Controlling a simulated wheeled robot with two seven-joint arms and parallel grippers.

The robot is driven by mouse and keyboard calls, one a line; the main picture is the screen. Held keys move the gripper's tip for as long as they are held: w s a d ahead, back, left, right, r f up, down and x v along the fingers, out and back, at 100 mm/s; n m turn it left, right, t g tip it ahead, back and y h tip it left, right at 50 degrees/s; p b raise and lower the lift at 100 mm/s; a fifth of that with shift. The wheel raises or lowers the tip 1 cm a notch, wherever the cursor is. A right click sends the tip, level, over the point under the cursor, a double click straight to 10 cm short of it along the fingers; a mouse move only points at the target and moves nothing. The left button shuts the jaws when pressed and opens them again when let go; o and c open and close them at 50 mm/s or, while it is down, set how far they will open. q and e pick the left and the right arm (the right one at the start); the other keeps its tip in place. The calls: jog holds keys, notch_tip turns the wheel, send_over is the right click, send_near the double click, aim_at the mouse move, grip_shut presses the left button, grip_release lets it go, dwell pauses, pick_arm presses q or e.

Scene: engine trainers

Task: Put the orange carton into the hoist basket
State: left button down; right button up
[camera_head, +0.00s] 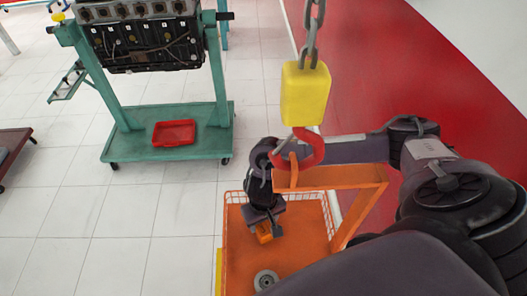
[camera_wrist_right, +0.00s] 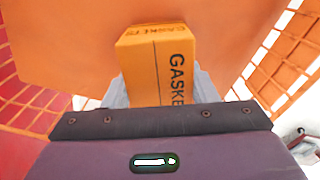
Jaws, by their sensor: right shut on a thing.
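The orange carton (camera_head: 264,233), marked GASKETS, is held in my right gripper (camera_head: 266,224). In the right wrist view the carton (camera_wrist_right: 157,62) sits between the fingers, with the basket's orange floor behind it. The hoist basket (camera_head: 300,258) is an orange tray with mesh sides under a yellow hook block. My right gripper points down inside the outline of the basket. I cannot tell whether the carton touches the floor. My left gripper is not in view.
A grey round part (camera_head: 266,280) lies in the basket's near part. The orange basket frame (camera_head: 335,177), red hook (camera_head: 312,150) and yellow block (camera_head: 305,94) are close to my right arm. A green engine stand (camera_head: 180,116) with a red tray (camera_head: 174,133) stands at the left.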

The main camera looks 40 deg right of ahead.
jog(key=o, duration=1.2)
jog(key=shift+f, duration=0.1)
jog(key=shift+c, duration=0.2)
notch_tip(320, 180, up, 7)
jog(key=shift+r+p, duration=0.2)
jog(key=shift+p, duration=0.25)
notch_tip(320, 180, up, 5)
jog(key=shift+f+p, duration=0.1)
jog(key=shift+p, duration=1.15)
jog(key=shift+a, duration=0.1)
